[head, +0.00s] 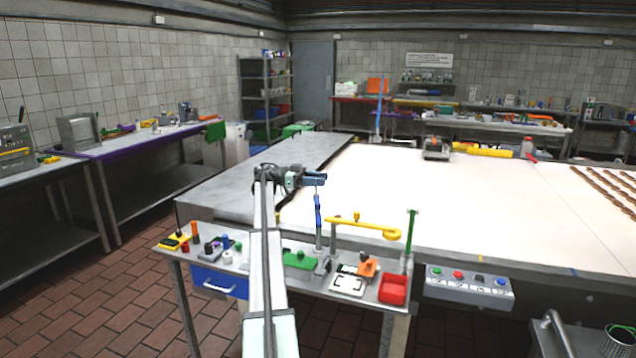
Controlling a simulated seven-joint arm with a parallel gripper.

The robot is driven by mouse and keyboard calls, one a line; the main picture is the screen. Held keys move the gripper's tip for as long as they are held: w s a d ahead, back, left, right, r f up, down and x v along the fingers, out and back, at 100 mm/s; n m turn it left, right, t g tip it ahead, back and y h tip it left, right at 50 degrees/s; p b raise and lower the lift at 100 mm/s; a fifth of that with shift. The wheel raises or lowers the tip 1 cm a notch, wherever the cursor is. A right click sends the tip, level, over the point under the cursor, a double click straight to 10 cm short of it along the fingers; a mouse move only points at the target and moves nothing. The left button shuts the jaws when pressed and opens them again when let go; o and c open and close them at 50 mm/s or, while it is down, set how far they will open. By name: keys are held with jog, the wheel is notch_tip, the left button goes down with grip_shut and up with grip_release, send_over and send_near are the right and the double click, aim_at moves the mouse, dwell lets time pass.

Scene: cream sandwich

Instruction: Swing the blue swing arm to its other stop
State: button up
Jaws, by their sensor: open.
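The blue swing arm (318,212) shows as a narrow blue piece at the top of a thin grey post on the small metal bench. I see it nearly end-on, so its exact direction is hard to tell. My gripper (320,179) is open and empty. In the picture its fingers are just above the blue arm and point right. A small gap shows between them and the blue piece, but I cannot tell the depth between them. The stops of the swing arm cannot be made out.
A yellow hooked arm (362,226) on its own post stands just right of the blue one. A green-topped post (411,228) and a red bin (393,289) are farther right. Small parts and a blue drawer (219,283) are left. The large pale table (440,195) behind is mostly clear.

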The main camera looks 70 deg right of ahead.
jog(key=shift+w, duration=0.1)
jog(key=shift+c, duration=0.7)
jog(key=shift+w+a+r, duration=0.1)
jog(key=shift+w+r, duration=0.05)
jog(key=shift+r, duration=0.1)
jog(key=shift+c, duration=0.8)
jog(key=shift+t+h, duration=0.3)
jog(key=r, duration=0.1)
jog(key=a+r, duration=0.1)
jog(key=r, duration=0.1)
jog(key=a+r, duration=0.1)
jog(key=shift+w+a+r, duration=0.1)
jog(key=shift+w+r, duration=0.15)
jog(key=shift+r, duration=0.1)
grip_shut()
jog(key=w+d+f+n+t+h, duration=0.2)
jog(key=w+f+n+t, duration=0.2)
jog(key=w+n+t, duration=0.45)
jog(key=w+d+f+n+t+h, duration=0.15)
jog(key=w+f+n+t, duration=0.3)
jog(key=n, duration=0.65)
jog(key=s+d+f, duration=0.6)
jog(key=s+f, duration=0.1)
jog(key=shift+d+f+t, duration=0.25)
jog(key=shift+f+t, duration=0.05)
jog(key=shift+f, duration=0.05)
